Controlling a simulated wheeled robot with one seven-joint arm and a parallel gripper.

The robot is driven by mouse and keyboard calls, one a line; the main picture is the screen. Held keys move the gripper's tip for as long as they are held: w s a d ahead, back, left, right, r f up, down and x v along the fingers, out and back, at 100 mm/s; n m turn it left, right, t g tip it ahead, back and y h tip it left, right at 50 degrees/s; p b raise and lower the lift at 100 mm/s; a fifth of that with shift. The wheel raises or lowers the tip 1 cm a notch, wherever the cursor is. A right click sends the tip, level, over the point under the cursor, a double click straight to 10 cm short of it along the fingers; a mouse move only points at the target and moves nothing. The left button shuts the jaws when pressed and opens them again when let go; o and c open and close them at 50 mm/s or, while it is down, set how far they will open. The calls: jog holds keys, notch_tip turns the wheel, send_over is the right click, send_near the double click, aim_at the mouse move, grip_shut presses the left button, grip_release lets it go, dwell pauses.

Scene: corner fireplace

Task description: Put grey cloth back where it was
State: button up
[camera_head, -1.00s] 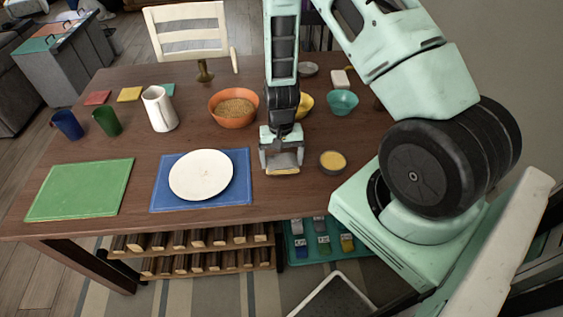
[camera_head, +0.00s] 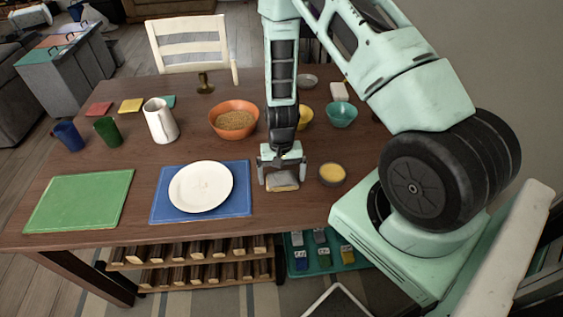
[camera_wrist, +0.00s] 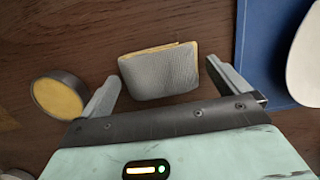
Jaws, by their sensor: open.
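The grey cloth (camera_head: 283,181) is a small folded pad with a yellowish edge. It lies on the wooden table, right of the blue placemat. In the wrist view the grey cloth (camera_wrist: 160,73) lies just ahead of and between the spread fingers, with a gap on each side. My gripper (camera_head: 282,178) is open above the cloth, its two fingers apart on either side of it; the gripper also shows in the wrist view (camera_wrist: 170,88). Whether the cloth is the same one elsewhere on the table's shelf below cannot be told.
A small dark bowl of yellow stuff (camera_head: 332,174) stands close right of my gripper. A white plate (camera_head: 201,186) lies on the blue placemat (camera_head: 241,204) to the left. An orange bowl (camera_head: 234,118) stands behind. A teal tray (camera_head: 325,265) with several colored items sits below.

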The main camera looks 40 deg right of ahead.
aim_at(281, 171)
notch_tip(281, 171, up, 11)
jog(key=w+b, duration=0.1)
jog(key=a+r+n, duration=0.3)
jog(key=a+r, duration=0.3)
jog(key=a, duration=0.2)
jog(key=s+a+r+n, duration=0.5)
jog(key=s+a+r, duration=0.1)
jog(key=s, duration=0.3)
jog(key=s+a+r+n+t, duration=0.1)
jog(key=s+a+r+n, duration=0.5)
jog(key=s+a, duration=0.2)
jog(key=shift+s+a+r+n, duration=0.3)
jog(key=shift+s+a+r, duration=0.1)
jog(key=shift+s, duration=0.6)
